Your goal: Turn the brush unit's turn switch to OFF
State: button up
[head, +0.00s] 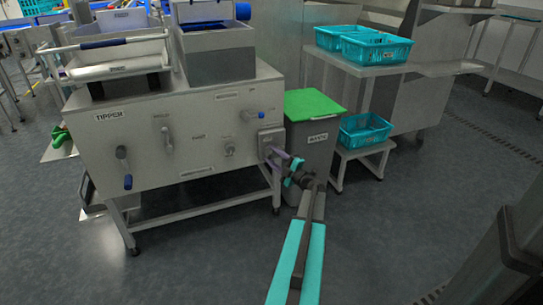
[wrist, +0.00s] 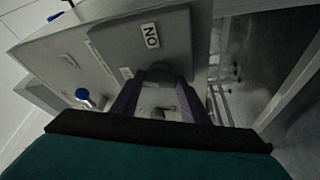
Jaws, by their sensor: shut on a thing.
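The grey turn switch box (head: 271,138) sits at the right end of the steel machine's front panel (head: 190,155). In the wrist view the switch box plate (wrist: 185,28) carries an ON label (wrist: 151,36), seen upside down. My gripper (head: 272,154) is at the box, its purple fingers on either side of a grey switch part (wrist: 158,88). It is shut on this turn switch (wrist: 158,88). The fingers hide most of the switch, so I cannot tell which way it points. No OFF label is readable.
A green-lidded waste bin (head: 316,138) stands close on the right. Teal crates (head: 364,130) sit beyond it. The floor in front is clear.

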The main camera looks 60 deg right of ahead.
jog(key=n, duration=0.2)
jog(key=n+g+y+p, duration=0.1)
jog(key=n, duration=0.1)
jog(key=shift+w+a+r, duration=0.1)
jog(key=shift+w+r, duration=0.05)
dwell(0.4)
jog(key=o, duration=1.1)
jog(key=shift+g, duration=0.3)
jog(key=shift+c, duration=0.2)
jog(key=shift+s+p, duration=0.2)
jog(key=shift+p, duration=0.1)
jog(key=shift+s+a, duration=0.1)
jog(key=shift+s, duration=0.5)
jog(key=p+v, duration=0.3)
jog(key=v, duration=0.9)
jog(key=shift+a, duration=0.15)
jog(key=shift+s, duration=0.1)
